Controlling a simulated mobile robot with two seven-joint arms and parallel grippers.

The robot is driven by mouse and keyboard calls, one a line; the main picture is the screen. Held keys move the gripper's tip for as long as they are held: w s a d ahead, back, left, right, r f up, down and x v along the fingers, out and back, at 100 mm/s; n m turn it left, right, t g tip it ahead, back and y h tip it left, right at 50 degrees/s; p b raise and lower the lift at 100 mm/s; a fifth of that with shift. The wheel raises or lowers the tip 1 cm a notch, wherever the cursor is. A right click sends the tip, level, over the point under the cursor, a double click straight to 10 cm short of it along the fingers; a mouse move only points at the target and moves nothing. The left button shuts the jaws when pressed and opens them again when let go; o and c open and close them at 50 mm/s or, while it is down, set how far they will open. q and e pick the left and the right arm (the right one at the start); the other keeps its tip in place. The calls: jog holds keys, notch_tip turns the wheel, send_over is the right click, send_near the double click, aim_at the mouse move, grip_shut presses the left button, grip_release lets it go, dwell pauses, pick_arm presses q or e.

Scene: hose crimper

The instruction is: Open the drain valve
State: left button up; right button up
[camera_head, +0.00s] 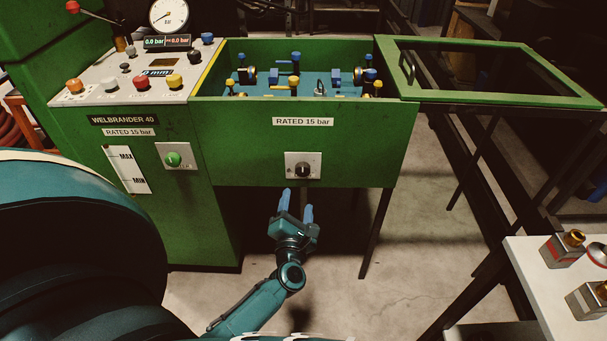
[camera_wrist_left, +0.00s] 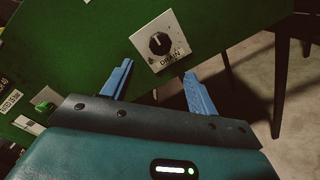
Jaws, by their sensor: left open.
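The drain valve is a black round knob (camera_head: 302,170) on a pale plate on the front of the green tank, below the "RATED 15 bar" label. In the left wrist view the knob (camera_wrist_left: 159,43) has a white pointer mark, and its plate reads "DRAIN". My left gripper (camera_head: 296,200) is open, with blue fingers pointing up toward the knob from just below it. In the left wrist view its fingertips (camera_wrist_left: 158,74) stand apart on either side below the plate, with nothing between them. The right gripper is not in view.
A green button (camera_head: 173,159) and a MAX/MIN gauge (camera_head: 127,169) are on the cabinet to the left. The open lid (camera_head: 490,50) extends right of the tank. A white table (camera_head: 535,285) with metal blocks is at lower right. The floor below the tank is clear.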

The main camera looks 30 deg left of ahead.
aim_at(302, 173)
pick_arm(q)
jog(key=x, duration=1)
jog(key=shift+b, duration=0.4)
jog(key=shift+x, duration=0.8)
jog(key=c, duration=0.9)
jog(key=shift+c, duration=0.4)
